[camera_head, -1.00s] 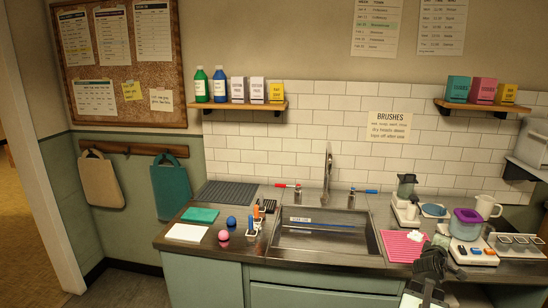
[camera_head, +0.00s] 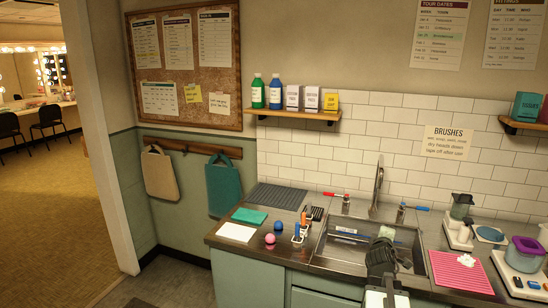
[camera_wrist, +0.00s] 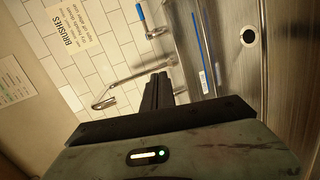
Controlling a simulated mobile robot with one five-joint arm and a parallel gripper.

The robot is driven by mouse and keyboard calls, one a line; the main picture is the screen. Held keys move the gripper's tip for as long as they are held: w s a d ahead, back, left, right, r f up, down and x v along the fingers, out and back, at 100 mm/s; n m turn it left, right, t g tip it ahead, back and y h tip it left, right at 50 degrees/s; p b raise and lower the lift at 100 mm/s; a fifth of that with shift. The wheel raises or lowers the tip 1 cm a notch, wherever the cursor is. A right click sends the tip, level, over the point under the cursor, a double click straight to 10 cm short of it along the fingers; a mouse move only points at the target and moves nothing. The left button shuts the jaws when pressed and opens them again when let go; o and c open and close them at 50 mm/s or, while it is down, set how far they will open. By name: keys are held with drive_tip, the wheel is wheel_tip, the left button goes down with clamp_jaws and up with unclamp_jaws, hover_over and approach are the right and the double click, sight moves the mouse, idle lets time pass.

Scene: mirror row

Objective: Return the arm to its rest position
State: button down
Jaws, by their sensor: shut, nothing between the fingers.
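My gripper (camera_head: 381,254) is in front of the sink at the lower right of the head view. Its dark fingers are together with nothing between them. In the wrist view the closed fingers (camera_wrist: 157,92) point toward the faucet and the tiled wall, above the sink. The sink (camera_head: 345,256) is a steel basin set in the counter, and my gripper hides part of its right side. The faucet (camera_head: 377,185) stands behind the sink; it also shows in the wrist view (camera_wrist: 125,78).
A pink ball (camera_head: 270,239), a blue ball (camera_head: 279,226) and a teal cloth (camera_head: 250,216) lie left of the sink. A pink ribbed mat (camera_head: 461,272) and a white scale (camera_head: 458,236) are on the right. An open doorway with carpet (camera_head: 45,210) is at far left.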

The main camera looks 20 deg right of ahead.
drive_tip(key=w+a+f+m+g+y+p, duration=0.1)
drive_tip(key=w+a+f+y+p, duration=0.15)
drive_tip(key=a, duration=1.25)
drive_tip(key=w+a+f+g+y+p, duration=0.1)
drive_tip(key=w+a+f+y, duration=0.25)
drive_tip(key=a, duration=1.15)
drive_tip(key=s+a+f+m+g+y, duration=0.1)
drive_tip(key=s+a+f+g, duration=0.1)
drive_tip(key=a, duration=0.4)
drive_tip(key=s+a+f+m+g+y, duration=0.1)
drive_tip(key=s+a+f+g+y, duration=0.15)
drive_tip(key=a, duration=0.35)
drive_tip(key=s+a+f+m+g, duration=0.1)
drive_tip(key=s+a+m+g, duration=0.1)
drive_tip(key=s, duration=0.3)
drive_tip(key=s+a+f+m+g, duration=0.1)
drive_tip(key=s+m+g, duration=0.1)
drive_tip(key=s, duration=0.4)
drive_tip(key=shift+a+m+y+p, duration=0.35)
drive_tip(key=shift+m+y, duration=0.1)
drive_tip(key=shift+m, duration=0.25)
drive_tip(key=shift+f, duration=0.1)
